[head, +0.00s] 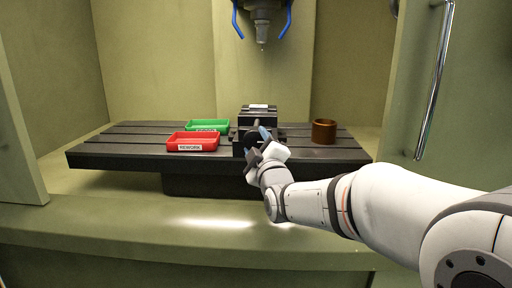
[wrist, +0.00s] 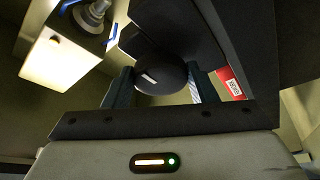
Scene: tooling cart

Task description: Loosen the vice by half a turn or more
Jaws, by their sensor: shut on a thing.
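The dark vice (head: 258,118) stands on the slotted table, with a light block (head: 258,106) between its jaws at the top. Its round black handle knob (wrist: 160,76) faces my gripper (head: 259,140). In the wrist view, the fingers of my gripper (wrist: 163,86) sit on either side of the knob and are shut on it. A pale mark shows on the knob's face. The vice body (wrist: 195,30) rises behind the knob in that view. In the head view my gripper hides much of the knob and the vice's front.
A red tray (head: 193,142) labelled REWORK and a green tray (head: 208,126) lie left of the vice. A copper-brown cup (head: 324,131) stands to its right. A spindle (head: 262,30) with blue hoses hangs above. The slotted table (head: 110,152) is clear at far left.

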